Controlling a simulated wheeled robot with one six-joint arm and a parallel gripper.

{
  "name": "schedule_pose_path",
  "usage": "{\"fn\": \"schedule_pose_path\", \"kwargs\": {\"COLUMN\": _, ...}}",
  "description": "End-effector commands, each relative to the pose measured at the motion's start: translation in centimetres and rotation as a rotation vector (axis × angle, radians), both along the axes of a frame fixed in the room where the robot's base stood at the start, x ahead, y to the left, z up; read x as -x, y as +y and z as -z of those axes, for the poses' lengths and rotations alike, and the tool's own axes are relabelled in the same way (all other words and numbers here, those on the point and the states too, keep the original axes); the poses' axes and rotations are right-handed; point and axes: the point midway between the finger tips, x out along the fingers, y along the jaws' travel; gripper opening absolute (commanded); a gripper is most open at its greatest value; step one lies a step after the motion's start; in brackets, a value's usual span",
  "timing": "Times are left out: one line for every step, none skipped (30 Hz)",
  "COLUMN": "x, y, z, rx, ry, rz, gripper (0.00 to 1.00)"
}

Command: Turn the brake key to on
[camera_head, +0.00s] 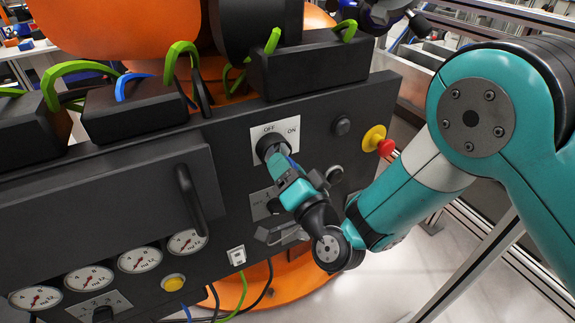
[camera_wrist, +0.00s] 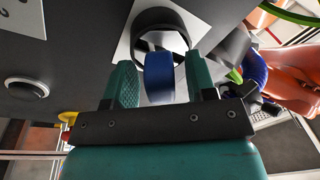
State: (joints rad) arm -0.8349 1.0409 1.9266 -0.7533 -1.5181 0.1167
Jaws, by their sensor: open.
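The brake key is a blue tab (camera_wrist: 158,85) set in a dark round switch (camera_wrist: 160,28) on the black panel. In the head view the switch (camera_head: 270,143) sits on a white plate (camera_head: 292,143) marked OFF on the left and ON on the right. My gripper (camera_wrist: 161,76) is open, with one green finger on each side of the key. Small gaps show between the fingers and the key. In the head view my gripper (camera_head: 286,168) reaches the switch from the lower right and hides most of the key.
A red stop button (camera_head: 386,147) on a yellow base and a black round button (camera_head: 342,126) sit right of the switch. Several dials, including one gauge (camera_head: 140,259), and a black handle (camera_head: 188,198) are at the left. Black connector boxes (camera_head: 308,68) with green cables stand above.

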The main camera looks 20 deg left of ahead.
Motion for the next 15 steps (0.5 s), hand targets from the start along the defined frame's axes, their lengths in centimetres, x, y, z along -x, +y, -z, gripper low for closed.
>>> {"fn": "schedule_pose_path", "kwargs": {"x": 0.01, "y": -0.01, "z": 0.02, "rx": 0.0, "ry": 0.0, "rz": 0.0, "gripper": 0.51}}
{"fn": "schedule_pose_path", "kwargs": {"x": 0.0, "y": -0.01, "z": 0.01, "rx": 0.0, "ry": 0.0, "rz": 0.0, "gripper": 0.46}}
{"fn": "schedule_pose_path", "kwargs": {"x": 0.0, "y": -0.01, "z": 0.01, "rx": 0.0, "ry": 0.0, "rz": 0.0, "gripper": 0.37}}
{"fn": "schedule_pose_path", "kwargs": {"x": 0.01, "y": -0.02, "z": 0.01, "rx": 0.0, "ry": 0.0, "rz": 0.0, "gripper": 0.3}}
{"fn": "schedule_pose_path", "kwargs": {"x": 0.01, "y": -0.02, "z": 0.0, "rx": 0.0, "ry": 0.0, "rz": 0.0, "gripper": 0.23}}
{"fn": "schedule_pose_path", "kwargs": {"x": 0.01, "y": -0.02, "z": 0.0, "rx": 0.0, "ry": 0.0, "rz": 0.0, "gripper": 0.14}}
{"fn": "schedule_pose_path", "kwargs": {"x": 0.01, "y": -0.02, "z": 0.0, "rx": 0.0, "ry": 0.0, "rz": 0.0, "gripper": 0.07}}
{"fn": "schedule_pose_path", "kwargs": {"x": 0.01, "y": -0.02, "z": 0.0, "rx": 0.0, "ry": 0.0, "rz": 0.0, "gripper": 0.01}}
{"fn": "schedule_pose_path", "kwargs": {"x": 0.01, "y": -0.02, "z": 0.0, "rx": 0.0, "ry": 0.0, "rz": 0.0, "gripper": 0.0}}
{"fn": "schedule_pose_path", "kwargs": {"x": 0.01, "y": -0.02, "z": -0.02, "rx": 0.0, "ry": 0.0, "rz": 0.0, "gripper": 0.0}}
{"fn": "schedule_pose_path", "kwargs": {"x": 0.01, "y": -0.02, "z": -0.02, "rx": -0.001, "ry": 0.001, "rz": 0.0, "gripper": 0.0}}
{"fn": "schedule_pose_path", "kwargs": {"x": 0.01, "y": -0.02, "z": -0.05, "rx": -0.003, "ry": 0.004, "rz": 0.0, "gripper": 0.0}}
{"fn": "schedule_pose_path", "kwargs": {"x": 0.01, "y": -0.01, "z": -0.1, "rx": -0.006, "ry": 0.008, "rz": 0.0, "gripper": 0.0}}
{"fn": "schedule_pose_path", "kwargs": {"x": 0.01, "y": 0.0, "z": -0.15, "rx": -0.012, "ry": 0.014, "rz": 0.0, "gripper": 0.0}}
{"fn": "schedule_pose_path", "kwargs": {"x": 0.02, "y": 0.01, "z": -0.21, "rx": -0.021, "ry": 0.026, "rz": 0.0, "gripper": 0.0}}
